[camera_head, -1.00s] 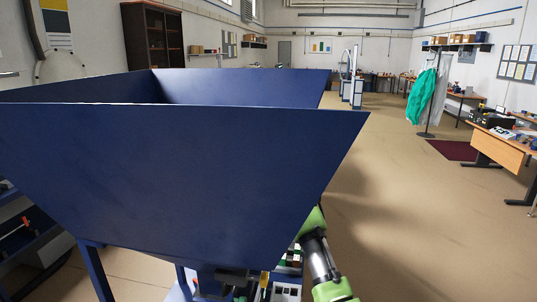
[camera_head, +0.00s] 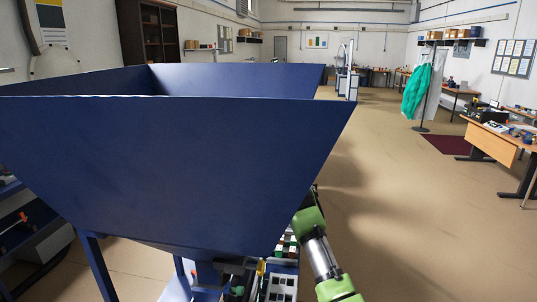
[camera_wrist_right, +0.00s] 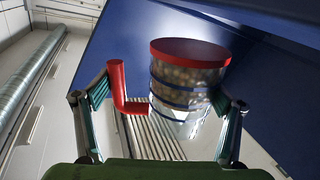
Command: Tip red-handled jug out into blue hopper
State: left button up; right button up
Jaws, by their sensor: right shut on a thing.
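The blue hopper (camera_head: 185,175) fills the left and middle of the head view, its wide open top facing up. Its blue wall also shows behind and right of the jug in the right wrist view (camera_wrist_right: 275,95). The red-handled jug (camera_wrist_right: 188,85) is clear-walled with blue bands, a red top and grey-brown contents. Its red handle (camera_wrist_right: 118,85) is on the left. My right gripper (camera_wrist_right: 170,92) is shut on the jug, a finger on each side. In the head view the jug and right gripper are hidden behind the hopper; only my right arm shows. My left gripper is not in view.
A wooden desk (camera_head: 497,145) and a coat stand with green and white garments (camera_head: 417,92) stand at the right. Small items lie below the hopper. The floor (camera_head: 400,210) right of the hopper is clear.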

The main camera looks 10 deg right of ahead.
jog(key=shift+f, duration=0.25)
jog(key=shift+d+r+n+p, duration=0.2)
jog(key=shift+r+n+p, duration=0.2)
jog(key=shift+n+p, duration=0.25)
jog(key=shift+d+r+n+p, duration=0.15)
jog(key=shift+r+n+p, duration=0.05)
jog(key=shift+n+p, duration=0.2)
jog(key=shift+d+r+n+p, duration=0.1)
jog(key=shift+r+n+p, duration=0.15)
jog(key=shift+n+p, duration=0.45)
jog(key=shift+r+n+p, duration=0.2)
jog(key=shift+n+p, duration=0.4)
jog(key=shift+n, duration=0.25)
jog(key=shift+r+n+p, duration=0.15)
jog(key=shift+n+p, duration=0.55)
jog(key=shift+n, duration=0.3)
jog(key=n, duration=0.1)
jog(key=a+n, duration=0.1)
jog(key=n, duration=0.1)
jog(key=shift+n, duration=0.3)
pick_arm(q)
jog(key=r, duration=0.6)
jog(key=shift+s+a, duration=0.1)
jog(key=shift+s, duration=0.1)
pick_arm(e)
jog(key=shift+f, duration=0.2)
